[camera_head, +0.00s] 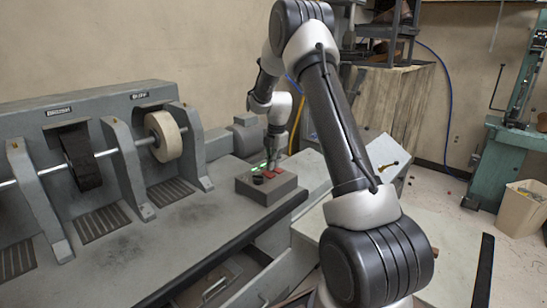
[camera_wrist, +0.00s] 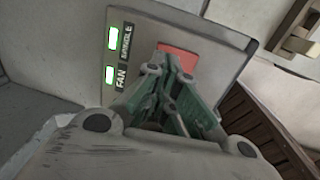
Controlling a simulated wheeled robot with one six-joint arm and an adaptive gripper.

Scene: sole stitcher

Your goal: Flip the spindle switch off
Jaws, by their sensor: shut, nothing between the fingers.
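The grey control box (camera_head: 268,192) sits at the right end of the machine bench. In the wrist view its face (camera_wrist: 205,32) carries a SPINDLE label (camera_wrist: 125,43) beside a green-and-white lit element (camera_wrist: 113,38), and a FAN label (camera_wrist: 121,77) beside a second one (camera_wrist: 109,74). Whether these are the switches or only their lamps I cannot tell. A red patch (camera_wrist: 178,60) lies behind my fingers. My gripper (camera_wrist: 168,58) is shut and empty, pointing at the face just right of the labels; contact is unclear. In the head view my gripper (camera_head: 269,166) is over the box.
Left of the box stand a dark wheel (camera_head: 80,160) and a pale wheel (camera_head: 164,137) on a shaft (camera_head: 88,160) between upright grey brackets. A slanted grey panel (camera_head: 388,153) stands right of the box. Open floor lies further right, before a green machine (camera_head: 500,155) and a bin (camera_head: 520,207).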

